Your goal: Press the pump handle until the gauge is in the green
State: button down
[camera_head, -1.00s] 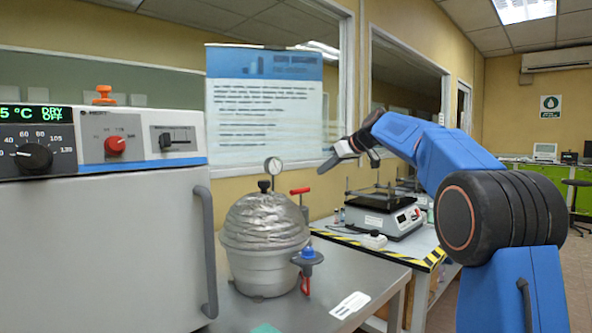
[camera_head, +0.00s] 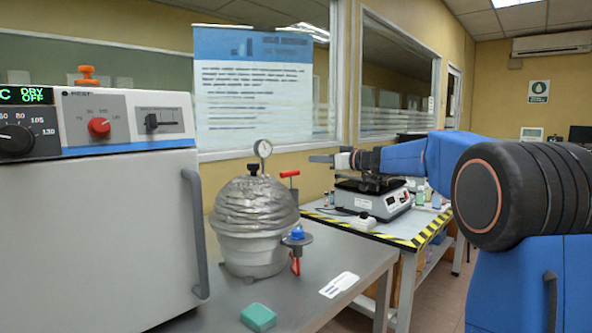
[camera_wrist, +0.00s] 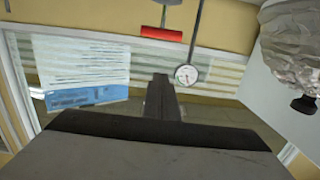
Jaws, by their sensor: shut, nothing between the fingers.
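The pump handle is a red T-bar (camera_head: 290,173) on a thin upright rod behind the silver-covered vessel (camera_head: 258,205). The round white gauge (camera_head: 262,149) stands above the vessel; its needle and any green zone are too small to read. My gripper (camera_head: 320,158) is shut and empty, pointing left, to the right of the red bar, a little higher in the picture and apart from it. In the wrist view, which is upside down, my dark fingers (camera_wrist: 161,92) lie together, with the red handle (camera_wrist: 162,34) and gauge (camera_wrist: 186,75) beyond them.
A white oven (camera_head: 90,225) with knobs fills the left. A blue-topped valve with a red lever (camera_head: 297,240) sits at the vessel's right side. A green block (camera_head: 258,317) and white card (camera_head: 339,285) lie on the grey bench. A hotplate device (camera_head: 375,197) stands behind.

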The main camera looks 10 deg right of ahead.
jog(key=shift+d+f, duration=0.1)
jog(key=shift+d, duration=0.05)
dwell(0.3)
send_over(290, 174)
jog(key=s+d, duration=0.2)
jog(key=d, duration=0.1)
jog(key=f, duration=0.3)
jog(key=w+a+f, duration=0.1)
jog(key=shift+f, duration=0.2)
jog(key=shift+d+f, duration=0.1)
jog(key=shift+f, duration=1.8)
